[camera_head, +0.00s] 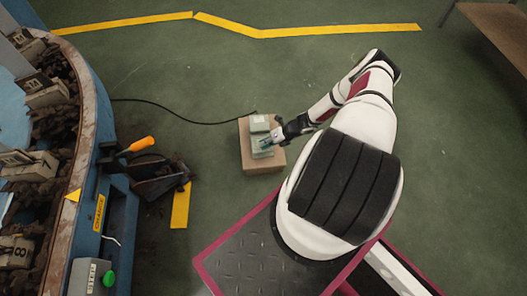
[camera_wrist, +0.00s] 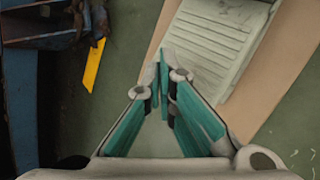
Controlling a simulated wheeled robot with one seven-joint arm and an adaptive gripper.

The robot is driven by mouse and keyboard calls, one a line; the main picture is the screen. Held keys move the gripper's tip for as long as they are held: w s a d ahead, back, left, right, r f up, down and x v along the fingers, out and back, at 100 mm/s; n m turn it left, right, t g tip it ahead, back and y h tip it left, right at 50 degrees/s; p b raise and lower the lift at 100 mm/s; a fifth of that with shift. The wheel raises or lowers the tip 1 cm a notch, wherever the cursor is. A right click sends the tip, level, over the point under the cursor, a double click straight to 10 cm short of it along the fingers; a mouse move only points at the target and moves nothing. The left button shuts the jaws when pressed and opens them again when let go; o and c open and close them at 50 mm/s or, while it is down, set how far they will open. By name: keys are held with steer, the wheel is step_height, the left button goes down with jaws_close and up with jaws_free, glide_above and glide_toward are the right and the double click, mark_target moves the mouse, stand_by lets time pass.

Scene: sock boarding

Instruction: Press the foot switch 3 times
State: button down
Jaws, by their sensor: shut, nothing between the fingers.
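The foot switch (camera_head: 259,125) is a pale grey-green pedal unit on a flat brown board (camera_head: 248,160) on the floor. In the wrist view its ribbed pedal (camera_wrist: 215,40) fills the upper middle, with the tan board (camera_wrist: 285,65) around it. My gripper (camera_head: 268,142) reaches in from the right over the near part of the switch. In the wrist view my gripper (camera_wrist: 164,57) is shut and empty, its teal fingertips together at the left edge of the pedal. I cannot tell whether the tips touch it.
A black cable (camera_head: 170,108) runs left from the switch. A blue machine (camera_head: 93,140) with dark socks stands at the left, with a green button (camera_head: 109,279) low on it. The green floor beyond the switch is clear.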

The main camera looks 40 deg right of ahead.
steer(key=shift+w+d+r+p, duration=0.1)
steer(key=shift+r+p, duration=0.4)
steer(key=shift+r, duration=0.35)
steer(key=shift+w+d+r+p, duration=0.15)
steer(key=shift+r+p, duration=0.35)
steer(key=shift+r, duration=0.3)
steer(key=shift+w+d+r+p, duration=0.1)
steer(key=shift+r+p, duration=0.4)
steer(key=shift+r, duration=0.35)
steer(key=shift+a, duration=0.1)
